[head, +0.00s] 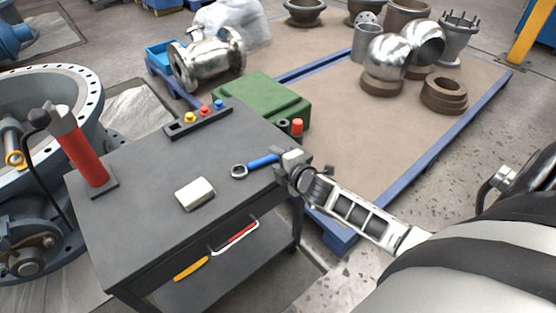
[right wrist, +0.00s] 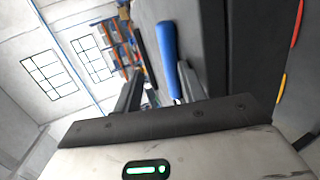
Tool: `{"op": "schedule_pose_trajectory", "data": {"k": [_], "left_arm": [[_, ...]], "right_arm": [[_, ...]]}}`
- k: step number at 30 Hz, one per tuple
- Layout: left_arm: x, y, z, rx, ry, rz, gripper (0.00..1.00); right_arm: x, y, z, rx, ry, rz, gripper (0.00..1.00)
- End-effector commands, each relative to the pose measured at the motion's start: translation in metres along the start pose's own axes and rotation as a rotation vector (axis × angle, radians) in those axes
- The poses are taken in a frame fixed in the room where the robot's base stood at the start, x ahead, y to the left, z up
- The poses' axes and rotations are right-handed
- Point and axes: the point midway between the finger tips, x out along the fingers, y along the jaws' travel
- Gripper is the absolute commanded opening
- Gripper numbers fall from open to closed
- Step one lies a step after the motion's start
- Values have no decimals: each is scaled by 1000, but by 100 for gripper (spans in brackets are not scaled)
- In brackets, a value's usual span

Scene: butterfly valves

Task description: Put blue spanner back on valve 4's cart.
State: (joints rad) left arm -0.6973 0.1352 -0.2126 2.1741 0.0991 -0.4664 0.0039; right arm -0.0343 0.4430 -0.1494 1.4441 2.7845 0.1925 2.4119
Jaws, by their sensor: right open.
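The blue spanner (head: 262,161) lies at the right edge of the dark cart top (head: 150,165), its grey ring end pointing left. My right gripper (head: 291,162) is at the handle's right end, close to the cart edge. In the right wrist view the blue spanner handle (right wrist: 168,45) shows between the two open fingers (right wrist: 158,92). I cannot tell whether either finger touches it. The far end of the handle is partly hidden by the gripper in the head view. No valve number is readable. My left gripper is not in view.
On the cart stand a red-handled tool (head: 82,150), a white block (head: 195,193) and a rack with coloured knobs (head: 198,121). A green case (head: 262,98) is behind it. A large flanged valve (head: 40,110) is at left. A pallet (head: 350,120) with metal parts is at right.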

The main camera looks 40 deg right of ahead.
Motion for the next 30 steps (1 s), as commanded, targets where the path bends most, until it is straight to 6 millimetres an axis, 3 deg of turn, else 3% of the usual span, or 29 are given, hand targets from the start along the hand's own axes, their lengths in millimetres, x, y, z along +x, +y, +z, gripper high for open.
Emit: {"op": "schedule_pose_trajectory", "data": {"k": [5, 8, 21, 30], "left_arm": [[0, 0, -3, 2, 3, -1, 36], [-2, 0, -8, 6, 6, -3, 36], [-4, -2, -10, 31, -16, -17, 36], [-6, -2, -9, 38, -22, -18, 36]], "right_arm": [[-8, -5, 0, 1, -1, -11, 43], [-22, -4, 0, 1, -1, -11, 43], [-124, -2, 0, 2, -1, -6, 43], [-158, 0, 0, 0, 0, 0, 43]]}}
